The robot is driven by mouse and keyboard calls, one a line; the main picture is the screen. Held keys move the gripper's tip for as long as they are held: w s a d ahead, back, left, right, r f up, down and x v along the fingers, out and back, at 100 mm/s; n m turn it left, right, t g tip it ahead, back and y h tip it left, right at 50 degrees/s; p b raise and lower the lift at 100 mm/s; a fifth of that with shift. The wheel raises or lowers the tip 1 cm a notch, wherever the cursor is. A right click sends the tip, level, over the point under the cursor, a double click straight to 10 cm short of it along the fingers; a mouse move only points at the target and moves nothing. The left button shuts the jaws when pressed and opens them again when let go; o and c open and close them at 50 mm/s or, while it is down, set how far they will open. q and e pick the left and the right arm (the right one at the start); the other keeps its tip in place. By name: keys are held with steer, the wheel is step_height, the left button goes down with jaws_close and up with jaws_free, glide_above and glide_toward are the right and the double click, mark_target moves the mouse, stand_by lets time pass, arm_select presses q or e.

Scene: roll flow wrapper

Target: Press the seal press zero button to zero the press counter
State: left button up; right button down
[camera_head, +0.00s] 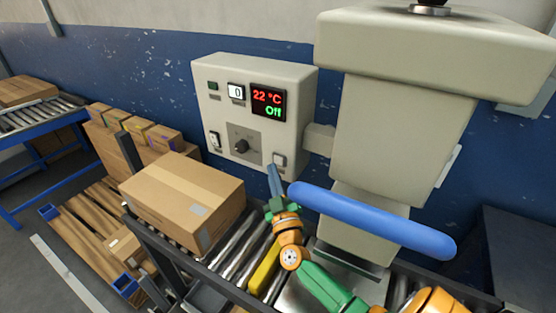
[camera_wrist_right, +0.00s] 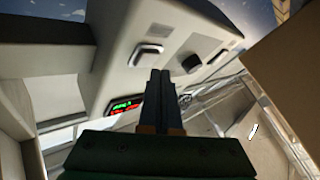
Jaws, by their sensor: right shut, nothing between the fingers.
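A pale control box (camera_head: 228,118) on the press has a small white counter window (camera_head: 236,91) reading 0 and a dark display (camera_head: 268,102) reading 22 °C and Off. A light push button (camera_head: 280,160) sits at its lower right, a white switch (camera_head: 214,139) at lower left, and a dark knob (camera_head: 242,146) between them. Labels are too small to read. My right gripper (camera_head: 271,168) is shut and empty, its tips just below and left of the lower-right button; contact cannot be told. In the right wrist view the shut fingers (camera_wrist_right: 160,75) point between a light button (camera_wrist_right: 146,54) and the knob (camera_wrist_right: 190,63). My left gripper is out of view.
A long blue bar (camera_head: 372,220) crosses in front of the press body (camera_head: 395,130), right of my gripper. A cardboard box (camera_head: 185,195) lies on the roller conveyor (camera_head: 240,250) to the left. More boxes (camera_head: 135,125) stand behind it.

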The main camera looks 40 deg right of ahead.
steer(key=shift+a, duration=0.1)
steer(key=a, duration=0.1)
steer(key=s+a+p, duration=0.1)
steer(key=a, duration=0.1)
steer(key=s+a+p, duration=0.1)
steer(key=shift+a, duration=0.25)
stand_by(0.8)
